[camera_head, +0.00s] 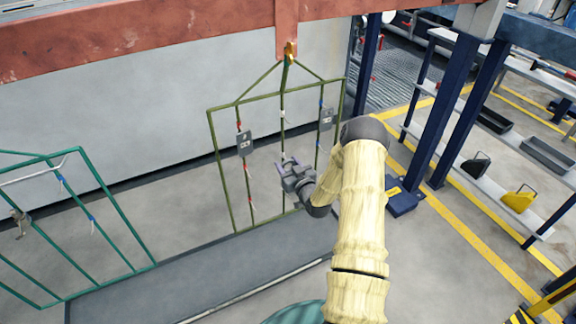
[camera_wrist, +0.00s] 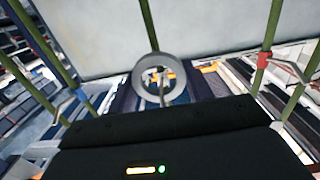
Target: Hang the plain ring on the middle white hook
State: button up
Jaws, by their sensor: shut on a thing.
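A plain grey ring (camera_wrist: 137,74) shows in the wrist view, upright in front of the middle bar of the rack (camera_wrist: 150,35). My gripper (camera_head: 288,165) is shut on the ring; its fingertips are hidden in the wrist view. A pale hook (camera_wrist: 162,92) shows through and below the ring's opening. I cannot tell whether the ring is around it or only in front of it. In the head view my gripper is at the olive rack's middle bar (camera_head: 283,140), which has a white hook (camera_head: 283,114) higher up. The ring is too small to make out there.
Side bars carry a blue-collared hook (camera_wrist: 66,104) at left and a red-collared hook (camera_wrist: 285,66) at right. Two grey tagged parts (camera_head: 244,143) and (camera_head: 326,117) hang on the side bars. A green rack (camera_head: 110,210) stands at left. A grey platform (camera_head: 200,275) lies below.

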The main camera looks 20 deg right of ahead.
jog(key=shift+s+f, duration=0.1)
jog(key=shift+f, duration=0.05)
jog(key=o, duration=1.2)
jog(key=s+p, duration=0.1)
jog(key=s, duration=1)
jog(key=s+r+p, duration=0.1)
jog(key=s, duration=0.5)
jog(key=shift+s+d+p, duration=0.15)
jog(key=shift+d+p, duration=0.05)
jog(key=shift+p, duration=0.1)
